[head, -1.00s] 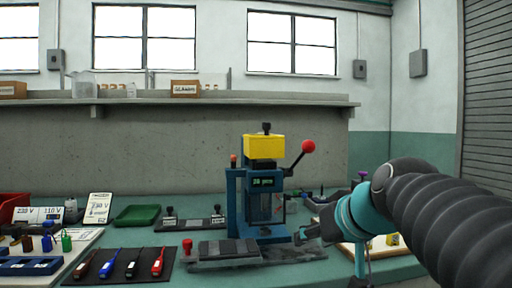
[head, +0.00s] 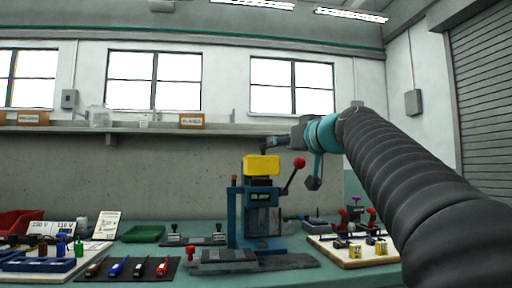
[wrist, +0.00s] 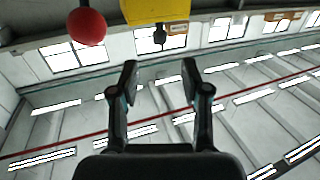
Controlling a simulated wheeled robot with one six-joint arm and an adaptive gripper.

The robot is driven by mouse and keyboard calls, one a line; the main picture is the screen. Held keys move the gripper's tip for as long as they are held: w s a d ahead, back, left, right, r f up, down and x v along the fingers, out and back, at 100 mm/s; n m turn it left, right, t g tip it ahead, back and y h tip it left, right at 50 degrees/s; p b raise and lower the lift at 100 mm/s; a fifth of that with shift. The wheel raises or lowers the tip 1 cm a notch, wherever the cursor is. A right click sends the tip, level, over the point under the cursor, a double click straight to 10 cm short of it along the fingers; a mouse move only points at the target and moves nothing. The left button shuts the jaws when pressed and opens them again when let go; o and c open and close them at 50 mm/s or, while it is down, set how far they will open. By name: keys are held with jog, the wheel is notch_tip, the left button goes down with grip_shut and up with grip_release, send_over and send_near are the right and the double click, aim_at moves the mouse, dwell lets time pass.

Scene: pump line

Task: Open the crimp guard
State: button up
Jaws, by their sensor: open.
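The crimp press (head: 236,222) is a blue frame with a yellow head (head: 262,165) and a small green-lit display on the bench. A lever with a red ball (head: 299,162) rises at its right. A grey, glassy-looking panel (head: 262,218) covers the press opening below the display; I cannot tell surely that this is the guard, but it looks down in place. My gripper (head: 268,141) is above the yellow head, apart from it. In the wrist view my gripper (wrist: 160,82) is open and empty, with the red ball (wrist: 87,27) and yellow head (wrist: 155,11) beyond it.
A dark mat (head: 128,268) with several coloured tools lies front left. A pale board (head: 335,255) with yellow blocks stands right of the press. A green tray (head: 143,234) lies behind left. A shelf (head: 90,129) runs along the wall.

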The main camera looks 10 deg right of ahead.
aim_at(265, 146)
jog(key=p+x, duration=0.2)
jog(key=x, duration=0.8)
jog(key=shift+w, duration=0.15)
